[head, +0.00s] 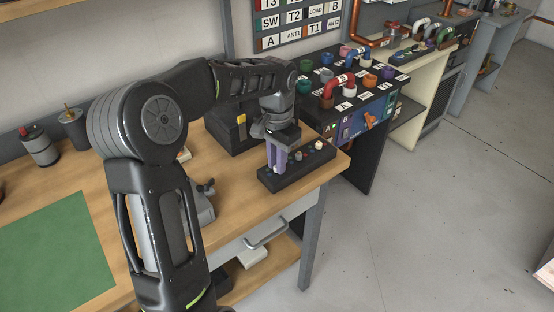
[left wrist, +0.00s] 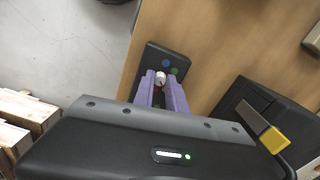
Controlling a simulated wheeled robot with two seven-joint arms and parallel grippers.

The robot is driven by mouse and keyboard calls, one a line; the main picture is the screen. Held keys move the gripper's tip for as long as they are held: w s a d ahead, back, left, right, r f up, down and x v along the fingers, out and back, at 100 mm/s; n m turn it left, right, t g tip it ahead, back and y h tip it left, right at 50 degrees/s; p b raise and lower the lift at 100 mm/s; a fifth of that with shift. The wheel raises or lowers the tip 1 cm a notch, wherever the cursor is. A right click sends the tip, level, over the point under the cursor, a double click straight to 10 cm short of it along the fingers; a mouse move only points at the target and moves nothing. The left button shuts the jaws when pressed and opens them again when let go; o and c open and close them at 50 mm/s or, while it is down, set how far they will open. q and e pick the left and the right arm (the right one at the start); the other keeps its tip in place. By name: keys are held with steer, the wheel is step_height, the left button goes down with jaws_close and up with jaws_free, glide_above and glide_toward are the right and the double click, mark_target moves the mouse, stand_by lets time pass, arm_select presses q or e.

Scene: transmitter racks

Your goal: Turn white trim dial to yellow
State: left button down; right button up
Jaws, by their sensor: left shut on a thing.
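A black dial box (head: 290,181) lies on the wooden bench near its right end, with several small knobs and coloured dots on top. In the left wrist view a white dial (left wrist: 160,78) with a dark mark sits between the purple fingertips (left wrist: 161,86). The fingers are shut on it. A blue dot (left wrist: 166,63) and a green dot (left wrist: 174,70) show beside it; whether its mark points to yellow I cannot tell. My right gripper is out of view.
A green mat (head: 55,250) lies at the left.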

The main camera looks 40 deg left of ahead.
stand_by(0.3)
arm_select(q)
steer(key=c, duration=1.3)
jaws_free()
steer(key=shift+c, duration=0.2)
step_height(320, 180, up, 8)
steer(key=shift+f+b, duration=0.1)
steer(key=shift+b, duration=0.2)
